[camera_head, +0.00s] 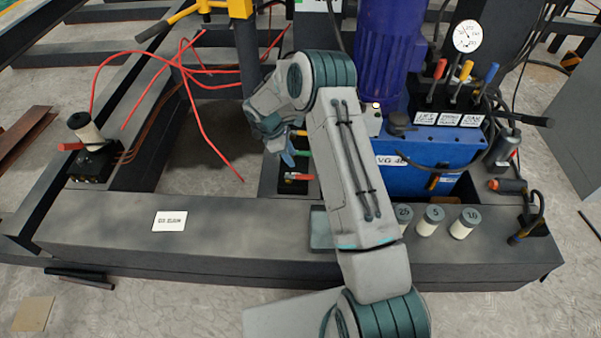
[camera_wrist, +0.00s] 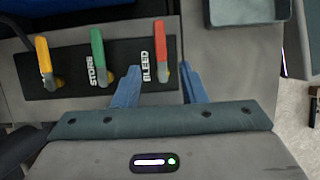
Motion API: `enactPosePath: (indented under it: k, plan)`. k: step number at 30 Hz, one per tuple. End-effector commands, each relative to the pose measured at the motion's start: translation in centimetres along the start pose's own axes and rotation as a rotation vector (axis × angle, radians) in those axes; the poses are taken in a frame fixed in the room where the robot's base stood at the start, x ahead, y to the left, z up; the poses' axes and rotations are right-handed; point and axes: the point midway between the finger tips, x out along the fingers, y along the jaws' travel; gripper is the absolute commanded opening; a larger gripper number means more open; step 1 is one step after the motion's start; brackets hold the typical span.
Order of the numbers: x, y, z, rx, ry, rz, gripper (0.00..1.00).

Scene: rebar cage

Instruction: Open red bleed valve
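The red bleed valve lever (camera_wrist: 160,56) is at the right end of a black panel (camera_wrist: 75,92), beside the label BLEED in the wrist view. It also shows in the head view (camera_head: 297,177). A green lever (camera_wrist: 98,50) marked STORE and a yellow lever (camera_wrist: 45,58) stand to its left. My gripper (camera_wrist: 160,70) is open, its two blue fingers apart on either side of the red lever's lower end. Whether either finger touches it I cannot tell. In the head view my gripper (camera_head: 287,152) is partly hidden by my arm.
A grey tray (camera_wrist: 248,24) lies right of the panel. White cylinders (camera_head: 432,221) with dark numbered tops stand on the front beam. A blue power unit (camera_head: 430,148) with a gauge is behind. Another red lever (camera_head: 70,146) sits on a black block at the far left.

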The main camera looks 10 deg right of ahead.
Motion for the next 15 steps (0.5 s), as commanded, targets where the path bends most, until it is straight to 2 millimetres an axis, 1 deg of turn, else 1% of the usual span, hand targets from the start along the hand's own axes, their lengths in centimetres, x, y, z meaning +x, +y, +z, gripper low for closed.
enactPosePath:
  k: [1, 6, 9, 15]
  plan:
    - [1.6, -0.1, -0.1, 0.000, -0.001, -0.004, 0.38]
    - [5.2, -0.1, -0.1, 0.001, -0.001, -0.002, 0.38]
    - [7.0, -0.1, -0.1, 0.001, 0.000, -0.002, 0.38]
    - [9.2, 0.0, -0.1, 0.002, 0.001, -0.001, 0.38]
